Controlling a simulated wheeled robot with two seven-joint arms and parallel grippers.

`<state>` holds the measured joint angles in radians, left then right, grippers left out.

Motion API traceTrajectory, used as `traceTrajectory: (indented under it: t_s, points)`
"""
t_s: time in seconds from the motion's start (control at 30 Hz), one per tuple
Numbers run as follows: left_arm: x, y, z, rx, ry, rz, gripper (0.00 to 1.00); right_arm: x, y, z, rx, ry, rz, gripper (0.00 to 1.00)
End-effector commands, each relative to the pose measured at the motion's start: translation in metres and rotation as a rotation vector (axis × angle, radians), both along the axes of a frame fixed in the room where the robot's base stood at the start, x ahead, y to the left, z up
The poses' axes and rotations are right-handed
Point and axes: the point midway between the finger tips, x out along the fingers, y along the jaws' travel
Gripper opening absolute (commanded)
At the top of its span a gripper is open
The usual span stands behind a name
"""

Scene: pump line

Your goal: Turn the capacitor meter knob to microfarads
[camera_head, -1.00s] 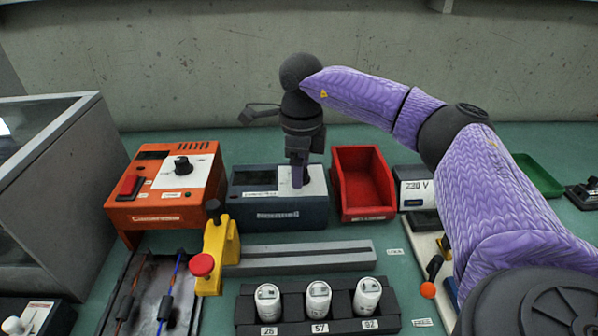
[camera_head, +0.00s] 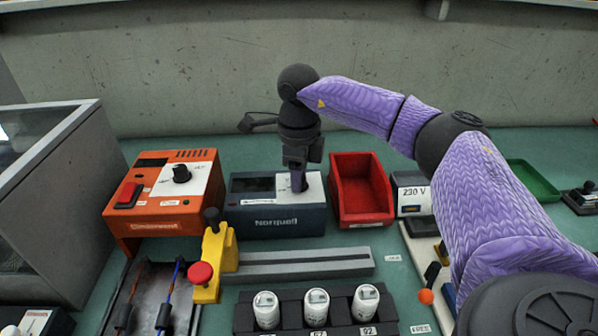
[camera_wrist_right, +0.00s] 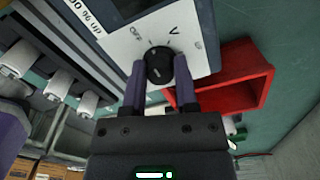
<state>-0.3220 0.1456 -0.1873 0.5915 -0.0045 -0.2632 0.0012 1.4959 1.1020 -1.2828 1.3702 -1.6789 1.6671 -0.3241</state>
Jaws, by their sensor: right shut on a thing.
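The capacitor meter (camera_head: 275,222) is a dark blue-grey box with a display and a white panel on its top right, standing at the back middle of the bench. In the right wrist view its black round knob (camera_wrist_right: 159,66) sits on the white panel (camera_wrist_right: 128,47), with a V mark and an OFF mark beside it. My right gripper (camera_head: 299,184) points down at the panel; in the right wrist view its fingers (camera_wrist_right: 159,70) are shut on both sides of the knob. My left gripper is not in view.
An orange box (camera_head: 166,196) with its own knob stands left of the meter. A red bin (camera_head: 361,212) is close on its right. A yellow clamp (camera_head: 216,262) and grey rail (camera_head: 300,262) lie in front, then a rack (camera_head: 290,322) of white capacitors.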

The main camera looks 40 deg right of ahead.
Motion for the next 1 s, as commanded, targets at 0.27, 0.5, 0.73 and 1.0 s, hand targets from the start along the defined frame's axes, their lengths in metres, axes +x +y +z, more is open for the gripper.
traceTrajectory:
  t_s: [0.27, 0.5, 0.73, 1.0]
  points:
    - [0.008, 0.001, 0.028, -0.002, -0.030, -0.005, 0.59, 0.000, 0.001, 0.006, 0.001, 0.001, -0.168, 0.00]
    - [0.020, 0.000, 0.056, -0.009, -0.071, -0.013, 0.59, 0.000, 0.000, 0.007, 0.000, -0.001, -0.394, 0.00]
    - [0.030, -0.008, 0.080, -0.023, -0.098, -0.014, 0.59, 0.000, -0.001, 0.006, 0.001, -0.002, -0.614, 0.00]
    - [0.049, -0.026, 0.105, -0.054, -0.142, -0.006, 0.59, 0.001, -0.001, 0.006, 0.001, -0.002, -0.870, 0.00]
